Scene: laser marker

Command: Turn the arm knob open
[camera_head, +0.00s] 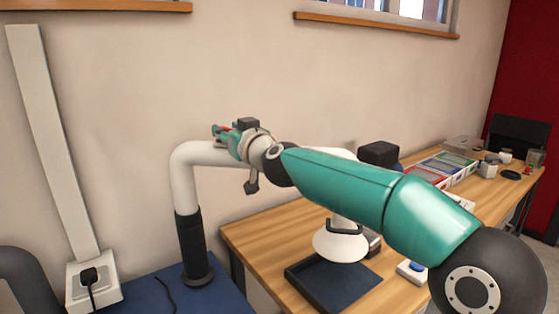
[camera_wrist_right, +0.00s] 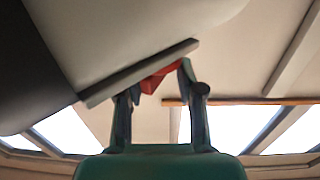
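A white extraction arm (camera_head: 183,180) rises from a black sleeve, bends right and runs behind my right arm. Its white hood (camera_head: 340,245) hangs over a dark tray. My right gripper (camera_head: 220,130) is at the upper pipe, close to the wall, and shows small. A red part, which looks like the knob (camera_wrist_right: 160,76), and a grey bar (camera_wrist_right: 115,86) show at the fingertips of the right gripper (camera_wrist_right: 158,82) in the right wrist view. The fingers stand apart with the red part between them. Whether they press on it is unclear. My left gripper is not in view.
The dark tray (camera_head: 307,281) lies on a wooden table (camera_head: 250,240) with boxes and jars further back. A white socket box (camera_head: 93,285) with a black plug is at lower left. The wall is close behind the pipe.

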